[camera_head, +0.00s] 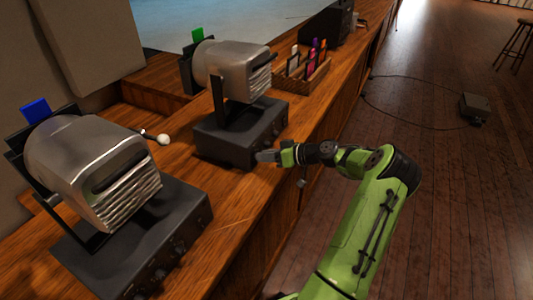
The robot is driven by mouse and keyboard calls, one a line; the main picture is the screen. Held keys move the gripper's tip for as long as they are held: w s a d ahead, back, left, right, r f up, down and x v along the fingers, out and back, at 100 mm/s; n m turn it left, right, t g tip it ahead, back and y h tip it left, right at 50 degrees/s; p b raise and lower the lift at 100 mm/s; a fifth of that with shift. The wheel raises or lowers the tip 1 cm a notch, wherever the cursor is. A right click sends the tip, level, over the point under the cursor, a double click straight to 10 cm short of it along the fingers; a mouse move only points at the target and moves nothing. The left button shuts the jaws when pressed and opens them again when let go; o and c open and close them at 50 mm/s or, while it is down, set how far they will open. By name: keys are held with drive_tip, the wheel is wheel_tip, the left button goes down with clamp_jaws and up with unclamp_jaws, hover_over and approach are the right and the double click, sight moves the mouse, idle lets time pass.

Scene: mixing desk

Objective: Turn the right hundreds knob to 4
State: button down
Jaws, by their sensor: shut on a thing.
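Two grey metal lamp-like devices stand on dark base boxes on the wooden desk. My green arm reaches from the lower right to the front panel of the right device's base box (222,146). My gripper (266,156) is at that panel, shut on a small knob there. The fingers hide the knob, so I cannot read its setting or tell which digit it is. The right device's metal head (232,66) sits above the box.
The left device's base box (120,265) has several dark knobs along its front. A wicker tray (317,77) with colored items stands beyond the right device. A white-tipped lever (163,139) sticks out between the devices. The floor right of the desk is mostly open.

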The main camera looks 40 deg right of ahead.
drive_tip(key=shift+d+m+y+p, duration=0.2)
drive_tip(key=shift+m+y+p, duration=0.7)
drive_tip(key=shift+m+p, duration=0.5)
drive_tip(key=shift+f, duration=0.1)
drive_tip(key=c, duration=1)
unclamp_jaws()
drive_tip(key=p+v, duration=0.2)
drive_tip(key=v, duration=1.3)
drive_tip(key=shift+s+d, duration=0.2)
drive_tip(key=shift+d, duration=0.1)
